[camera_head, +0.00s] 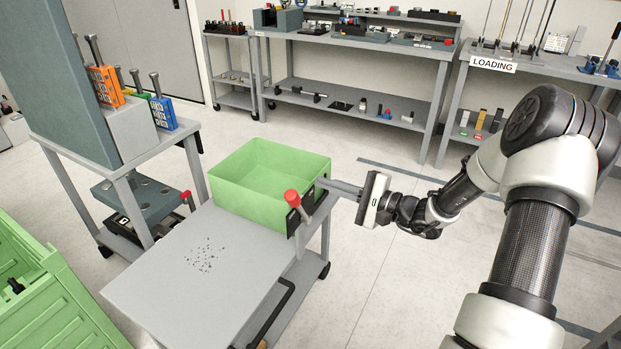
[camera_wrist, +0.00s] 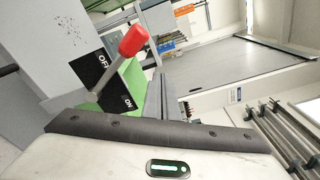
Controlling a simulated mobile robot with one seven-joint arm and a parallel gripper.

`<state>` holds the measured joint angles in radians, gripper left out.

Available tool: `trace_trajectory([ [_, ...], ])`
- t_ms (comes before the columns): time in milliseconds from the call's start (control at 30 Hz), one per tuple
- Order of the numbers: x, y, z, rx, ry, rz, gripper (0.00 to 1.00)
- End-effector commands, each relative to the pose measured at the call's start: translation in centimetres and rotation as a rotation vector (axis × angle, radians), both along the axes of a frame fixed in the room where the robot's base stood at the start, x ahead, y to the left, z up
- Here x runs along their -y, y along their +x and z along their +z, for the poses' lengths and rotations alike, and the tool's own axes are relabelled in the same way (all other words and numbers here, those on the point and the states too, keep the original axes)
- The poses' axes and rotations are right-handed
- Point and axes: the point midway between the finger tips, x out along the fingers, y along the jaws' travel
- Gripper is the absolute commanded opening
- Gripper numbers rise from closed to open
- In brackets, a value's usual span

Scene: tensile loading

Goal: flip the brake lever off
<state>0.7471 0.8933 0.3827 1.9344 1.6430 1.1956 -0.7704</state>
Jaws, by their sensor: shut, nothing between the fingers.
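The brake lever (camera_head: 292,197) has a red knob and a grey shaft. It is mounted at the right edge of a grey cart (camera_head: 150,290) and tilts a little. In the wrist view the lever's red knob (camera_wrist: 134,40) shows with its shaft between a black OFF plate (camera_wrist: 95,68) and a black ON plate (camera_wrist: 127,100). I cannot tell which side the lever is set to. My gripper (camera_head: 328,182) is shut and empty, to the right of the lever near the far black plate. Its fingers (camera_wrist: 156,80) pass beside the knob in the wrist view; contact cannot be told.
A green bin (camera_head: 262,205) stands on the cart behind the lever. A second cart (camera_head: 180,133) with orange and blue blocks is at the left, with another red-knobbed lever (camera_head: 186,196). Workbenches (camera_head: 440,55) line the back. The floor right of the cart is clear.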

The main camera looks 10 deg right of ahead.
Motion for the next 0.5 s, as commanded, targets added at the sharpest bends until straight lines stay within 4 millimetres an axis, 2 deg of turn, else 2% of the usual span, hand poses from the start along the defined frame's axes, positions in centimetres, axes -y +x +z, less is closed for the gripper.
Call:
trace_trajectory([
  [200,2.7,-2.2,0.0,0.0,0.001,-0.001,0.0],
  [500,3.4,-2.9,-0.2,0.001,0.001,0.003,0.0],
])
